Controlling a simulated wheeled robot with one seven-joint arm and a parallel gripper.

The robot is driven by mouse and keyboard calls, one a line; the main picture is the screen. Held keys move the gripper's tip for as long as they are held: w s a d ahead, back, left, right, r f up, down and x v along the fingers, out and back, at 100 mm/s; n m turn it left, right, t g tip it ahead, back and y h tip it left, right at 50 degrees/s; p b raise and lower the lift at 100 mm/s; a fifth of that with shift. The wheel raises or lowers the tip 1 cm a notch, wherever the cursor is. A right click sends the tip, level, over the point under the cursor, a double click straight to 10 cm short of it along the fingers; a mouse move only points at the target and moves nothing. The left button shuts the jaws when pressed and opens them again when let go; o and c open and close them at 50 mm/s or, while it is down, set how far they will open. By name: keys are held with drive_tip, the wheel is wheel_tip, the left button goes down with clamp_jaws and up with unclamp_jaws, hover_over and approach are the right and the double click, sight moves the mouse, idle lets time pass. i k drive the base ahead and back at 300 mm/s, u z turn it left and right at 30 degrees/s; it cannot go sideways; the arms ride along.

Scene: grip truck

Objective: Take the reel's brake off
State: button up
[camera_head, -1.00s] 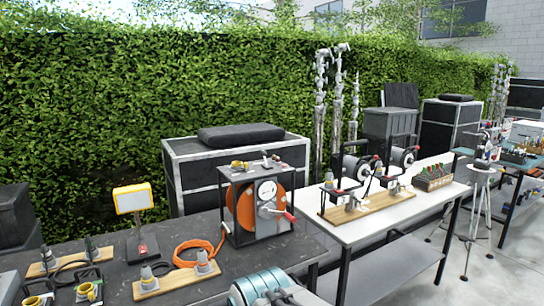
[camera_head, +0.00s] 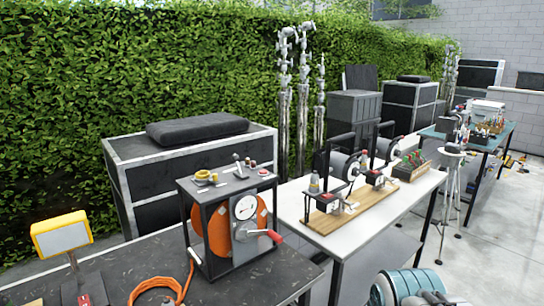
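The reel (camera_head: 257,228) is an orange drum in a dark box frame on the dark table. A round white gauge (camera_head: 245,207) and a crank with a red grip (camera_head: 274,236) are on its front. A small upright lever (camera_head: 237,160), a yellow ring-shaped part (camera_head: 203,177) and small knobs stand on its top plate. I cannot tell which of these is the brake, or its setting. A teal and white part of my arm shows at the bottom right, apart from the reel. My gripper's fingers are not in view.
The dark table (camera_head: 135,262) also bears an orange cable (camera_head: 160,284) and a yellow-framed lamp (camera_head: 62,236). Black cases (camera_head: 125,200) stand behind.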

sight(236, 158)
drive_tip(key=z, duration=0.15)
drive_tip(key=i, duration=0.75)
drive_tip(key=u, duration=0.6)
drive_tip(key=i, duration=0.65)
drive_tip(key=u, duration=0.55)
